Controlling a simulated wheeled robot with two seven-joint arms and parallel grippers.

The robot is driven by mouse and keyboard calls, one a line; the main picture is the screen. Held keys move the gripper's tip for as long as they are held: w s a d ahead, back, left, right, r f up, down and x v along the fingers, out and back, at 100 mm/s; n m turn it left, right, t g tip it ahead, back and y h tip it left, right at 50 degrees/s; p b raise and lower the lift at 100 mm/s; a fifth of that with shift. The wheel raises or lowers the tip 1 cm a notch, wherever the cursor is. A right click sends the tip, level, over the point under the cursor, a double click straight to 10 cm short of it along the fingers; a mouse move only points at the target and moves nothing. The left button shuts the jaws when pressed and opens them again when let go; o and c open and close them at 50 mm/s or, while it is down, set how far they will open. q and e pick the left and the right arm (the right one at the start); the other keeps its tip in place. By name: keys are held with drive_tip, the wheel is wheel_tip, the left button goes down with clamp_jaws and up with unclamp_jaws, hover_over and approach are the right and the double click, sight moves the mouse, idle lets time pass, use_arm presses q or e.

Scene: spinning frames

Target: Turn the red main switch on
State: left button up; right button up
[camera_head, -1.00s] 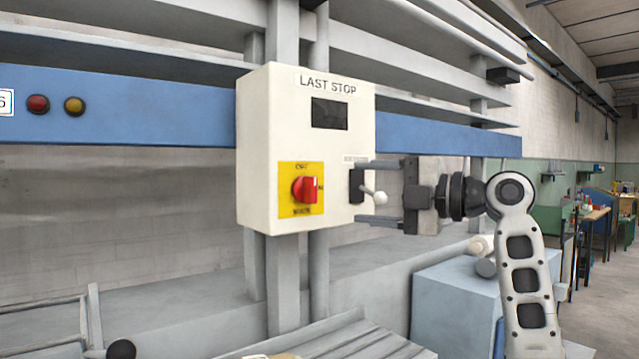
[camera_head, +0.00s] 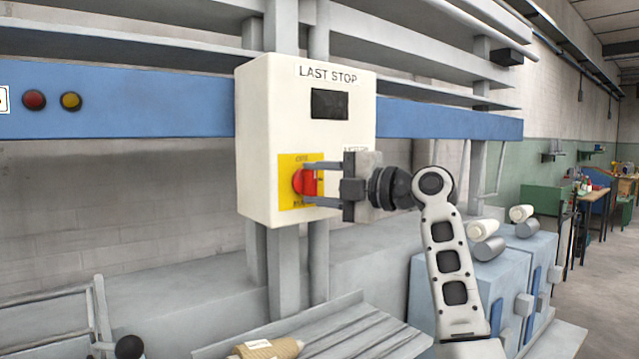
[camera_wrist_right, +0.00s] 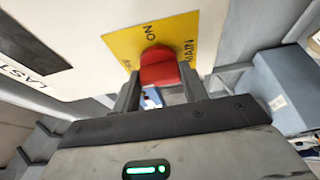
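The red main switch (camera_head: 303,183) is a rotary knob on a yellow plate (camera_head: 287,203), low on the front of the white "LAST STOP" box (camera_head: 262,120). My right gripper (camera_head: 308,184) reaches in from the right, one finger above and one below the knob. In the right wrist view the knob (camera_wrist_right: 160,68) fills the gap between the fingertips, which appear to touch its sides. The yellow plate there (camera_wrist_right: 125,45) shows the words ON and MAIN. The fingers hide part of the knob in the head view. My left gripper is not in view.
A dark display (camera_head: 329,104) is above the switch. A blue beam (camera_head: 150,103) with red and yellow buttons runs behind the box. A ribbed grey tray (camera_head: 335,335) lies below, and blue cabinets (camera_head: 480,290) stand at the lower right.

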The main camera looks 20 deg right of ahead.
drive_tip(key=c, duration=0.3)
drive_tip(key=shift+f, duration=0.1)
